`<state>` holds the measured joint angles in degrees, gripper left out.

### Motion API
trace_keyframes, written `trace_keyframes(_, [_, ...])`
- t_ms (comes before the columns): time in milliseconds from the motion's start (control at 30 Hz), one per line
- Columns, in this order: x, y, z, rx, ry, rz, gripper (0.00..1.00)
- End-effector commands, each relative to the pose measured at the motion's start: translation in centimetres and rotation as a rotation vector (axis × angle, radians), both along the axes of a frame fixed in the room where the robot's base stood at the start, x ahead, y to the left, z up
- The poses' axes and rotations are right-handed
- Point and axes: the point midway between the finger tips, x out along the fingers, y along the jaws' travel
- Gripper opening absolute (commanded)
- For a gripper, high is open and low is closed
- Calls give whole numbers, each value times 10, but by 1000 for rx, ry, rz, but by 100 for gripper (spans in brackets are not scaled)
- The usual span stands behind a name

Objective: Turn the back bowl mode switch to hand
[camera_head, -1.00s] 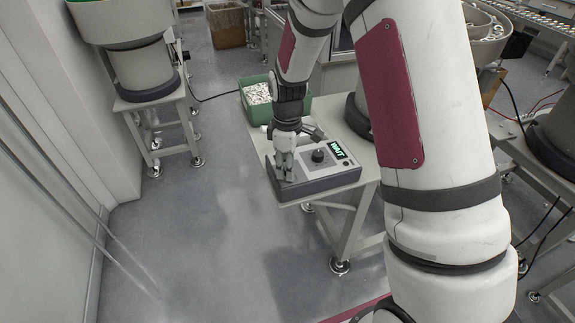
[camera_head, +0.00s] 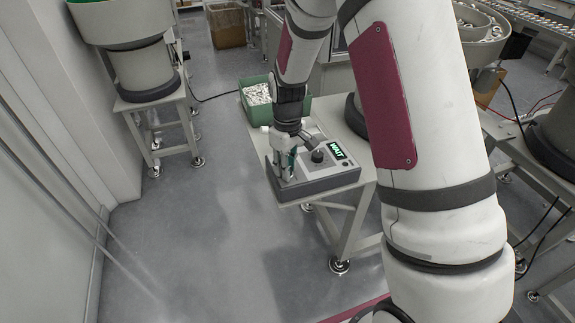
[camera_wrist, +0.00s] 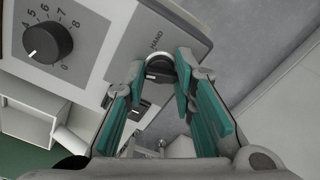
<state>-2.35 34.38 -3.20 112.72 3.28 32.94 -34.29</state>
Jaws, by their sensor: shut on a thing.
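The grey control box (camera_head: 325,184) sits on the near end of a small table, with a lit green display reading what looks like WAIT. In the wrist view, the mode switch (camera_wrist: 158,69) is a small dark knob on a light round base beside the printed HAND label (camera_wrist: 156,40). My gripper (camera_wrist: 163,70) has its teal-padded fingers on either side of this knob and is shut on it. The fingers partly hide the knob, and I cannot tell its exact setting. In the head view my gripper (camera_head: 288,168) points down at the box's left end and hides the switch.
A numbered black dial (camera_wrist: 47,42) is on the same panel, apart from my fingers. A green bin (camera_head: 259,105) of small white parts stands behind the box. A bowl feeder on a stand (camera_head: 145,75) is at the left. Open floor lies left of the table.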

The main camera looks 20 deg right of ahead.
Motion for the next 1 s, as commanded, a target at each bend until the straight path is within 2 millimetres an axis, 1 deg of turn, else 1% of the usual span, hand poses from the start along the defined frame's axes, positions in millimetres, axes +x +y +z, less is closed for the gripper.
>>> trace_keyframes(700, [-1, 2, 0, 0, 3, -677, 0])
trace_keyframes(1000, [-1, 2, 0, 1, 3, -929, 0])
